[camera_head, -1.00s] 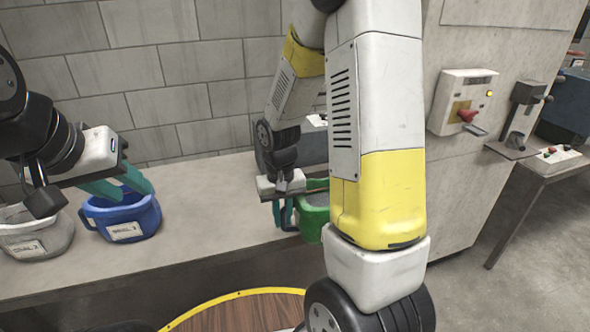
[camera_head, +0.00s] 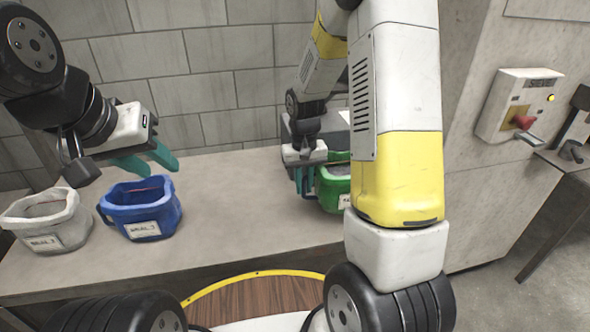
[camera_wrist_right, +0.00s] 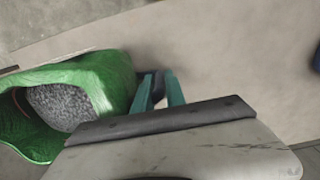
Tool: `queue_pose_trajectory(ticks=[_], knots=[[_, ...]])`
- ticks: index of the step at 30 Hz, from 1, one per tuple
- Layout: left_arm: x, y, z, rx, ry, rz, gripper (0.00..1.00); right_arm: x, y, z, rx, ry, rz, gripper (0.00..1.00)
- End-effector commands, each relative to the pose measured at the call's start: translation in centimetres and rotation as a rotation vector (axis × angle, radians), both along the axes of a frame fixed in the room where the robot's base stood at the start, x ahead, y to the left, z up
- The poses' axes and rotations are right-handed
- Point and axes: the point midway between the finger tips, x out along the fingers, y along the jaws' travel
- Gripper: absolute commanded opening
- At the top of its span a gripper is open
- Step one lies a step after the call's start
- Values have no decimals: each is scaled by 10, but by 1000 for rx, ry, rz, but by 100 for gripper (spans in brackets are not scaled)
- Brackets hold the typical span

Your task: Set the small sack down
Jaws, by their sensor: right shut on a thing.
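The green sack (camera_head: 331,190) is at the right part of the bench, partly behind my right arm. Grey grainy filling shows in it in the right wrist view (camera_wrist_right: 62,104). My right gripper (camera_head: 304,180) is shut at the sack's left side; its teal fingers show close together beside the sack (camera_wrist_right: 160,92). The sack looks upright over the bench top; I cannot tell whether its base touches. My left gripper (camera_head: 147,160) is open and empty above the blue sack (camera_head: 141,210), apart from it.
A grey-white sack (camera_head: 45,222) stands left of the blue one on the bench (camera_head: 230,200). The bench between blue and green sacks is clear. A dark box (camera_head: 335,128) stands behind the green sack. A wall control box (camera_head: 517,105) is at right.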

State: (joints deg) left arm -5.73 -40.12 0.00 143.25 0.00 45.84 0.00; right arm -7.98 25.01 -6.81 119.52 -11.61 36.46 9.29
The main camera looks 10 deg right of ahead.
Motion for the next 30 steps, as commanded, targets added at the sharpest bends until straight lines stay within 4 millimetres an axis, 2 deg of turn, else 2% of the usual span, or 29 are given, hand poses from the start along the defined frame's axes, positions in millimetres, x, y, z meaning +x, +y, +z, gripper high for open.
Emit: queue_pose_trajectory(ticks=[3, 9, 18, 27, 30], knots=[[0, 0, 0, 0, 0, 0, 36, 26, -6, -2, -1, -2, 0, 0], [0, 0, 0, 0, 0, 0, 36, 47, -9, -4, -1, -1, 2, 0], [0, 0, 0, 0, 0, 0, 36, 59, -12, -6, 0, -2, 0, 0], [0, 0, 0, 0, 0, 0, 36, 57, -12, -37, -1, 1, 2, 0], [0, 0, 0, 0, 0, 0, 36, 58, -12, -40, -1, -1, 2, 0]])
